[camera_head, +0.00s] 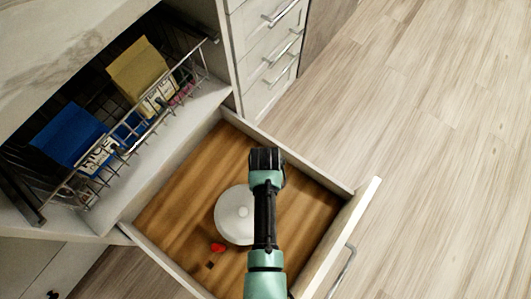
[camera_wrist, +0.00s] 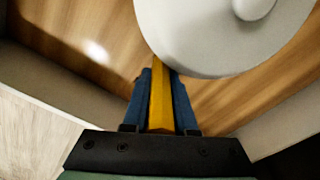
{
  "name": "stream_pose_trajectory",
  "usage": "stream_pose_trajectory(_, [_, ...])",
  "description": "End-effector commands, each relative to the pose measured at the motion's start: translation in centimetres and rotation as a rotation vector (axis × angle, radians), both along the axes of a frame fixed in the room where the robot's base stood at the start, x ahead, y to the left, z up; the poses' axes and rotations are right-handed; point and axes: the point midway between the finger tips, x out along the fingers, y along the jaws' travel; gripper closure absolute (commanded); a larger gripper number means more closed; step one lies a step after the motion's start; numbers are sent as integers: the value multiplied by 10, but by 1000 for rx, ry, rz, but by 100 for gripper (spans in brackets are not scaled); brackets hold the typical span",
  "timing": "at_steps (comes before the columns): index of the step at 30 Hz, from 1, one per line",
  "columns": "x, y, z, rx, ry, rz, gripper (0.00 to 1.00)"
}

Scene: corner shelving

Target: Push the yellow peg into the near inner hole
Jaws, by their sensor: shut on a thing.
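The yellow peg (camera_wrist: 161,105) is held between the blue fingers of my gripper (camera_wrist: 161,75) in the wrist view. Its far end reaches toward the wooden drawer floor, under the rim of a white round lidded pot; I cannot tell whether it touches the floor. In the head view my gripper (camera_head: 266,160) points down over the drawer, and its fingers and the peg are hidden by my wrist. A small dark square spot (camera_head: 210,264), which looks like a hole, is in the drawer floor at lower left. No other hole shows clearly.
The white pot (camera_head: 233,214) stands in the open drawer (camera_head: 185,165), close beside my arm. A small red piece (camera_head: 217,247) is near the dark spot. A wire rack (camera_head: 150,130) with a yellow box (camera_head: 137,70) and blue box (camera_head: 70,133) is at upper left. Open floor lies right.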

Motion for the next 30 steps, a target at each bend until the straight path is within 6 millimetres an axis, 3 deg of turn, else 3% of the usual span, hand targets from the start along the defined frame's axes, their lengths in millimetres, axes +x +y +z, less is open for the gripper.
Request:
stream_pose_trajectory(23, [0,0,-20,0,0,0,100])
stream_pose_trajectory(24, [0,0,-19,0,-1,0,67])
stream_pose_trajectory(28, [0,0,-19,0,-1,0,44])
stream_pose_trajectory(30, [0,0,-19,0,0,0,39])
